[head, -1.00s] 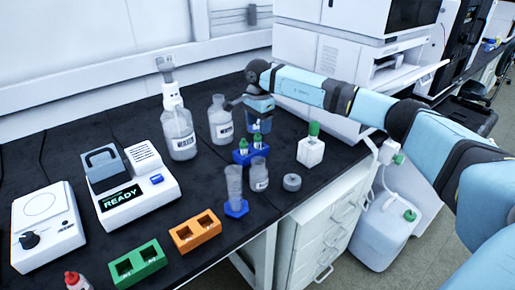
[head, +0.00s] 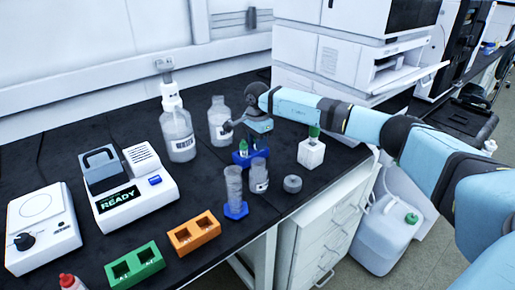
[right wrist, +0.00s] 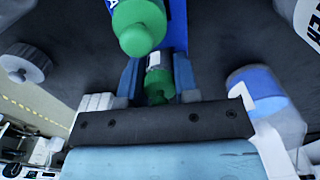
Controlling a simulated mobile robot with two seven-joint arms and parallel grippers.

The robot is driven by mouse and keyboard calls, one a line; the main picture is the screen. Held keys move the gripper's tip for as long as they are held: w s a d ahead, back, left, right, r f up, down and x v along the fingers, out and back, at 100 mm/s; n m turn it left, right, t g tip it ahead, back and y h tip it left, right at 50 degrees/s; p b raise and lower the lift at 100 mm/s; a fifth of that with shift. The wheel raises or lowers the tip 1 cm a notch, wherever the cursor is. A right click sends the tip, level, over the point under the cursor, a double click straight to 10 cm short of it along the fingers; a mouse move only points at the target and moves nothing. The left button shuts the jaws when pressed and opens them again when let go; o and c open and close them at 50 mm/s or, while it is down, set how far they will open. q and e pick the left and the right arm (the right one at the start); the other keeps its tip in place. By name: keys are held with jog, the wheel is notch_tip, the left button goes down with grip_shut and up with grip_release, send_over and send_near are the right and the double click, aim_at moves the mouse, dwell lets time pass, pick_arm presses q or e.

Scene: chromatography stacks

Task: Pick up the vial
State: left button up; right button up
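Two green-capped vials stand in a small blue rack (head: 240,160) on the black bench. In the head view, one vial (head: 243,149) shows in front of my right gripper (head: 254,138), which is low over the rack and partly hides the rest. In the right wrist view, one green-capped vial (right wrist: 158,82) is between the blue fingers of my right gripper (right wrist: 158,75), which look open with narrow gaps beside the cap. The other green cap (right wrist: 140,28) is just beyond, nearer the top of the picture. My left gripper is out of view.
Clear bottles (head: 178,135) stand behind left. A cylinder on a blue base (head: 235,190), a jar (head: 259,178) and a grey knob-like disc (head: 292,184) are in front. Orange (head: 194,235) and green (head: 135,268) racks sit front left.

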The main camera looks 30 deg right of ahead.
jog(key=c, duration=0.3)
jog(key=shift+r, duration=0.15)
